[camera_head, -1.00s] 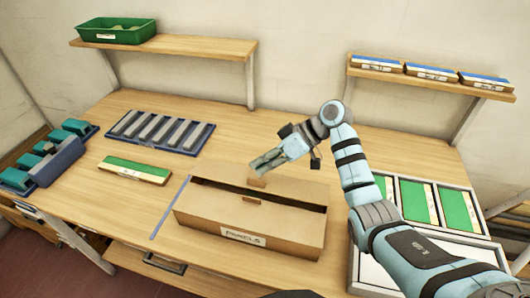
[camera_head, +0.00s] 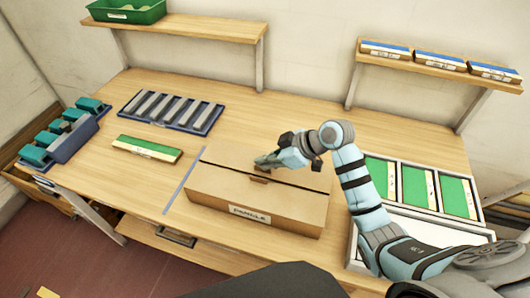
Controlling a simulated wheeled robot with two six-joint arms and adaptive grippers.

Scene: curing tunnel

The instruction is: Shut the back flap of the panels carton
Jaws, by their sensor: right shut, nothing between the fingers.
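The panels carton (camera_head: 256,207) is a brown cardboard box with a white label on its front, standing on the wooden table in the camera_head view. Its back flap (camera_head: 222,156) lies about flat over the rear of the opening, with only a thin dark line between it and the front part. My right gripper (camera_head: 262,163) is shut and empty, with its fingertips at the back flap near the small tab in the middle. Whether the fingers touch the cardboard I cannot tell. My left gripper is not in view.
Left of the carton lies a green-topped panel (camera_head: 147,148). Behind it is a blue tray (camera_head: 170,112) with grey slots. A white tray (camera_head: 398,226) with green panels is on the right, under my right arm. Shelves (camera_head: 190,27) hang on the back wall.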

